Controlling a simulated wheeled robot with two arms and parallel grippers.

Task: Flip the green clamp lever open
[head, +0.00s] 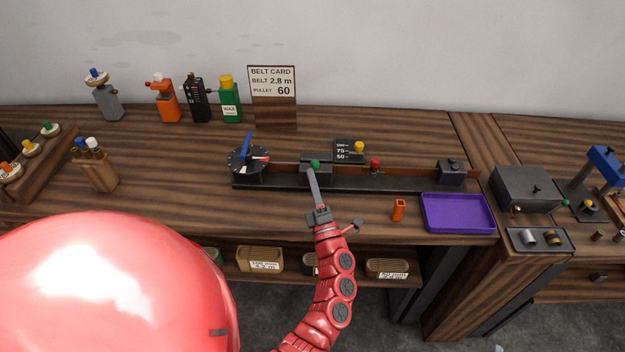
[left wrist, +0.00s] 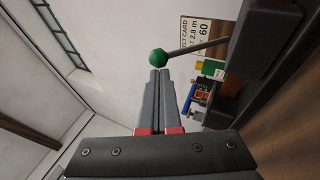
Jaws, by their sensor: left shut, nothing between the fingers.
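The green clamp lever knob (head: 314,163) shows over the dark clamp block (head: 316,174) on the belt rig. In the left wrist view the green knob (left wrist: 157,57) sits on a thin grey rod (left wrist: 200,47), which stands out from the dark block (left wrist: 265,40). My left gripper (head: 312,172) reaches up from the front with its fingers shut and empty. Its fingertips (left wrist: 159,72) are right at the knob; I cannot tell whether they touch it. My right gripper is not in view.
A dial with a blue handle (head: 247,157) is left on the rig. A red knob (head: 376,164), a yellow knob (head: 358,147) and an end block (head: 451,171) are to the right. An orange piece (head: 398,210) and a purple tray (head: 458,213) lie in front. The belt card (head: 273,97) stands behind.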

